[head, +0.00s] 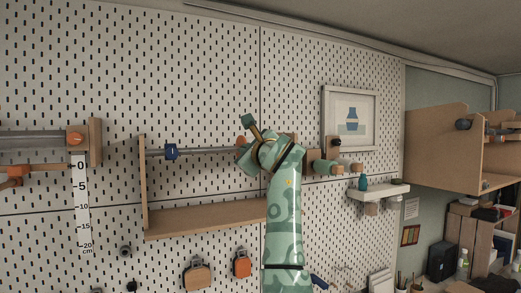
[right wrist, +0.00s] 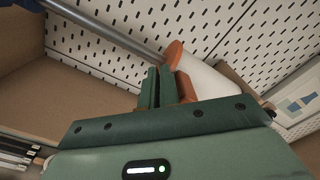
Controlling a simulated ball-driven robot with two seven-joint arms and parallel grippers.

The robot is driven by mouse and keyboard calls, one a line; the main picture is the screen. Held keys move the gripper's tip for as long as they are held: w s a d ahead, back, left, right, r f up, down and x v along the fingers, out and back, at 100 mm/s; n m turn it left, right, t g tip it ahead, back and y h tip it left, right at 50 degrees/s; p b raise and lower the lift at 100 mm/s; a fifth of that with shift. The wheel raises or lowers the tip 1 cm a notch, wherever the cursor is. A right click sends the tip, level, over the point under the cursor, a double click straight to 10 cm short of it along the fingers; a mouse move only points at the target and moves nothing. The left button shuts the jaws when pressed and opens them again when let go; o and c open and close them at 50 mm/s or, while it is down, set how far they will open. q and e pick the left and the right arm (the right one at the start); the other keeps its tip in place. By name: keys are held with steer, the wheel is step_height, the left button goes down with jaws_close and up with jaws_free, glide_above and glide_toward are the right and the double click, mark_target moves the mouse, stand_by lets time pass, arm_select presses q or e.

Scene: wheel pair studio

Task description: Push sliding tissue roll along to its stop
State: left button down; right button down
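The sliding tissue roll (right wrist: 203,76) is white with an orange end piece (right wrist: 173,54) and sits on a grey rod (right wrist: 115,34) in the right wrist view. In the head view my right arm hides most of it, and only a bit of orange (head: 240,140) shows beside the gripper. A dark blue block (head: 171,151) sits on the rod to the left, apart from the roll; it looks like the stop. My right gripper (right wrist: 153,88) is close to the roll's orange end. Its green fingers look shut together, with nothing visible between them. My left gripper is out of view.
A wooden shelf (head: 190,221) lies below the rod, with a side panel (head: 143,190) at its left. A framed picture (head: 350,118) and wooden pegs (head: 325,167) are to the right. The rod between the blue block and my gripper is clear.

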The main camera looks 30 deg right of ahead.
steer(key=shift+a+f+b, duration=0.3)
steer(key=shift+a, duration=0.3)
steer(key=s+b, duration=0.4)
steer(key=s, duration=0.3)
steer(key=shift+a+b, duration=0.15)
steer(key=shift+b, duration=0.25)
steer(key=shift+s+r, duration=0.1)
